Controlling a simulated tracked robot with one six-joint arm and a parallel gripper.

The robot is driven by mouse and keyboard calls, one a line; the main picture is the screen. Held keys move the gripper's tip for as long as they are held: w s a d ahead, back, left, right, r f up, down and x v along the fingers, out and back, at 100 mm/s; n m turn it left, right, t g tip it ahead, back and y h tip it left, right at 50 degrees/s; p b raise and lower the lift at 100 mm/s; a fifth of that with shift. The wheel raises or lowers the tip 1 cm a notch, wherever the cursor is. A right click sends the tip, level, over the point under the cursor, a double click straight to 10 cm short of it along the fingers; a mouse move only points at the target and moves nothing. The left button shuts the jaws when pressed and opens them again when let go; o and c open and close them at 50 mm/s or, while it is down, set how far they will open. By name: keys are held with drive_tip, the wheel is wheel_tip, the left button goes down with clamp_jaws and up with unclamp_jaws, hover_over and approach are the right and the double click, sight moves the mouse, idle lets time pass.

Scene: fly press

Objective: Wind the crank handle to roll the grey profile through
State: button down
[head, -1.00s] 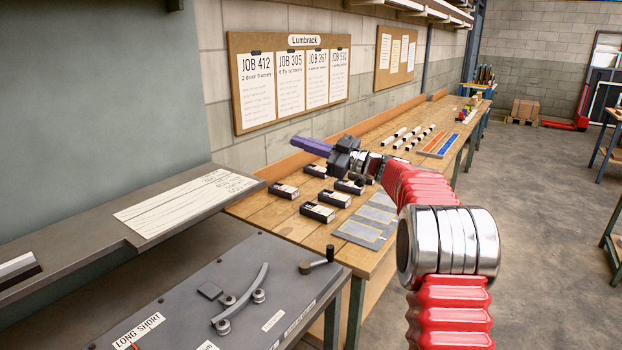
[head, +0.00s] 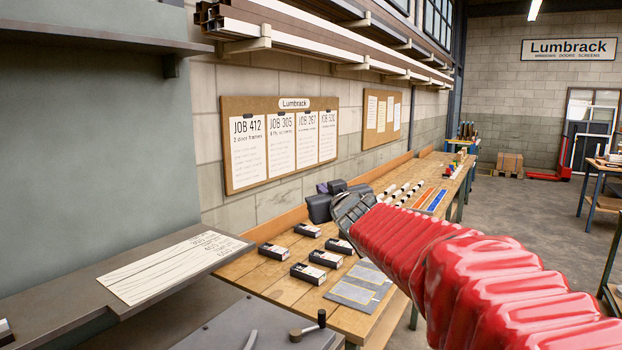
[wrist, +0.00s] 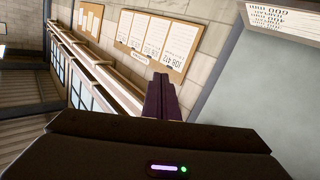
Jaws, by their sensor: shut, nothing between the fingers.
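The crank handle (head: 308,328), a short arm with a dark upright knob, shows at the bottom of the head view on the grey roller machine (head: 222,330). Only one end of the curved grey profile (head: 250,341) shows beside it; the rest is cut off by the lower edge. My gripper (wrist: 160,78) is shut and empty, its purple fingers together in the wrist view. In the head view, its dark body is above the wooden bench, up and beyond the crank and apart from it. The fingers are mostly hidden there.
Several black-and-white boxes (head: 308,273) and a grey sheet (head: 357,289) lie on the wooden bench (head: 238,270). A shelf (head: 85,290) with a paper sheet juts out at left. Job boards (head: 281,143) hang on the wall behind.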

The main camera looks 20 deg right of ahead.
drive_tip(key=s+a+f+g, duration=0.2)
drive_tip(key=s+f+g, duration=0.2)
drive_tip(key=s+f, duration=0.5)
drive_tip(key=s+a+f+m+g, duration=0.1)
drive_tip(key=s+a+f+g, duration=0.2)
drive_tip(key=s+f, duration=0.5)
drive_tip(key=s+a+f+g+y, duration=0.1)
drive_tip(key=s+a+f+g, duration=0.2)
drive_tip(key=s+f, duration=0.6)
drive_tip(key=s+g, duration=0.1)
drive_tip(key=s, duration=1.2)
drive_tip(key=shift+a+f+g, duration=0.2)
drive_tip(key=shift+f+g, duration=0.1)
